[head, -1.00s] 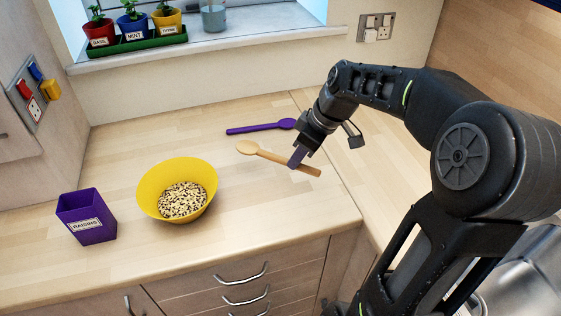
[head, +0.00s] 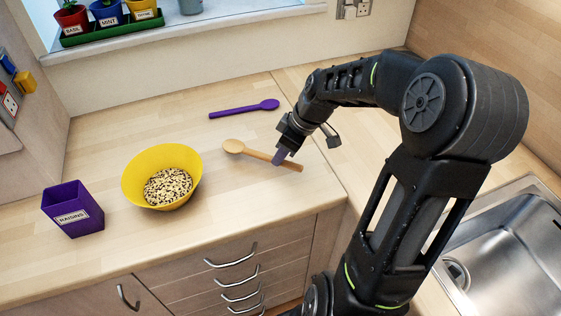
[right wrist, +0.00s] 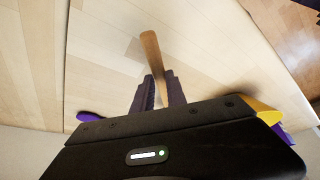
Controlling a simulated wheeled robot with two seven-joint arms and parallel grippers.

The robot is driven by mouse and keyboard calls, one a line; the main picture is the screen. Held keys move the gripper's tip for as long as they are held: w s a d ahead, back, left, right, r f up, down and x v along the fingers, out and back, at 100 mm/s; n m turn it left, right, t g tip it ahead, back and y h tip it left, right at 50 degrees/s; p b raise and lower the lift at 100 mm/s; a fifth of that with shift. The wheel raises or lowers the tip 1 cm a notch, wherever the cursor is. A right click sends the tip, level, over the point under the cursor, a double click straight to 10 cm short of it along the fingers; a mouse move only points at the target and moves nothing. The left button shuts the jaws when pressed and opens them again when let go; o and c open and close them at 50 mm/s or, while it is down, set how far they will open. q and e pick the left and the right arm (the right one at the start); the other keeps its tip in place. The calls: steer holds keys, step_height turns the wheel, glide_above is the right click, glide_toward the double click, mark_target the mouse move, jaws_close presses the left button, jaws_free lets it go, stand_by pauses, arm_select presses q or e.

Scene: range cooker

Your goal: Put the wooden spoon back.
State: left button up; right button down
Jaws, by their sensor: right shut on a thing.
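The wooden spoon (head: 255,153) is at the worktop, its bowl to the left and its handle to the right. My right gripper (head: 280,158) is shut on the spoon's handle. In the right wrist view the handle (right wrist: 151,55) sticks out beyond the two fingers (right wrist: 158,92), which close on it from both sides. Whether the spoon touches the worktop or hangs just above it, I cannot tell. My left gripper is not in view.
A purple spoon (head: 243,108) lies behind the wooden one. A yellow bowl (head: 133,178) of seeds and a purple raisins box (head: 88,211) stand to the left. A sink (head: 500,270) is at the right. The worktop (head: 240,205) in front is clear.

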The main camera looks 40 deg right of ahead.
steer(key=shift+f+p, duration=0.35)
steer(key=shift+f, duration=1.5)
steer(key=c, duration=1.3)
jaws_free()
steer(key=shift+c, duration=0.2)
steer(key=b+v, duration=0.2)
steer(key=v, duration=0.9)
steer(key=shift+r, duration=0.15)
steer(key=shift+s+r, duration=0.15)
steer(key=shift+r, duration=0.25)
